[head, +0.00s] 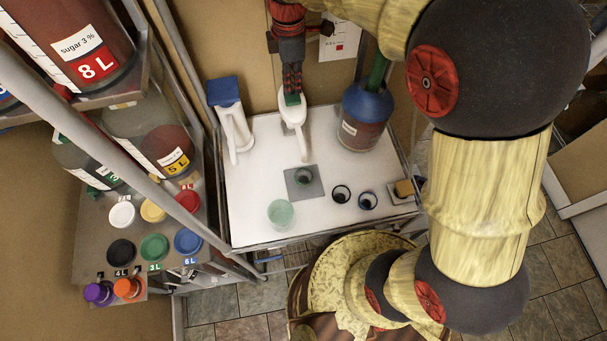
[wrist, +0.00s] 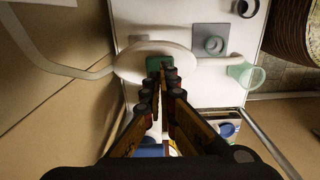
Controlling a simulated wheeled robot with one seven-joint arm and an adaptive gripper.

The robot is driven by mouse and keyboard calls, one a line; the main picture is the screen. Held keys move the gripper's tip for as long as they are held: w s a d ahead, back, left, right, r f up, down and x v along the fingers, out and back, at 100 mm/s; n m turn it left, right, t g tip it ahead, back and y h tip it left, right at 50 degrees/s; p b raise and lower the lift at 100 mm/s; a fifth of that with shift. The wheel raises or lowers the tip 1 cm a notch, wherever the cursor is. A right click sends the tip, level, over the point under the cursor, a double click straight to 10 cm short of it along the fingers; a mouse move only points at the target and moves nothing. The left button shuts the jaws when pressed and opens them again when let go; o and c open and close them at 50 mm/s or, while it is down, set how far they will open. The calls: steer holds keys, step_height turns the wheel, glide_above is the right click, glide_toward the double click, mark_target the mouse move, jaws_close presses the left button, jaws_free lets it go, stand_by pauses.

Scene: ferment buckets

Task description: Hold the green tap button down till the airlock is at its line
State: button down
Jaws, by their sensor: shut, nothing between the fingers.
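The tap with the green button (head: 292,99) is white, with a spout (head: 299,143) reaching toward a small greenish airlock cup (head: 303,175). The cup stands on a grey square pad (head: 292,191); in the wrist view the airlock (wrist: 213,46) sits beside the spout's end. My gripper (head: 291,91) is shut and empty, pointing down right over the green button. In the wrist view the button (wrist: 154,62) shows just beyond my fingertips (wrist: 160,80). I cannot tell whether they touch or press it. The airlock's line and liquid level are too small to read.
A blue-topped tap (head: 224,92) stands left, a blue-capped jar (head: 360,135) right. A green-tinted cup (head: 280,214), two dark rings (head: 341,194) (head: 368,201) and an orange-brown block (head: 403,188) are on the white table (head: 247,185). A shelf with coloured lids is left.

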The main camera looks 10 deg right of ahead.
steer(key=shift+f, duration=0.3)
steer(key=shift+f, duration=0.35)
steer(key=shift+f+b, duration=0.55)
steer(key=shift+f, duration=0.25)
stand_by(3.0)
step_height(320, 180, up, 6)
steer(key=p, duration=0.4)
steer(key=shift+p, duration=0.4)
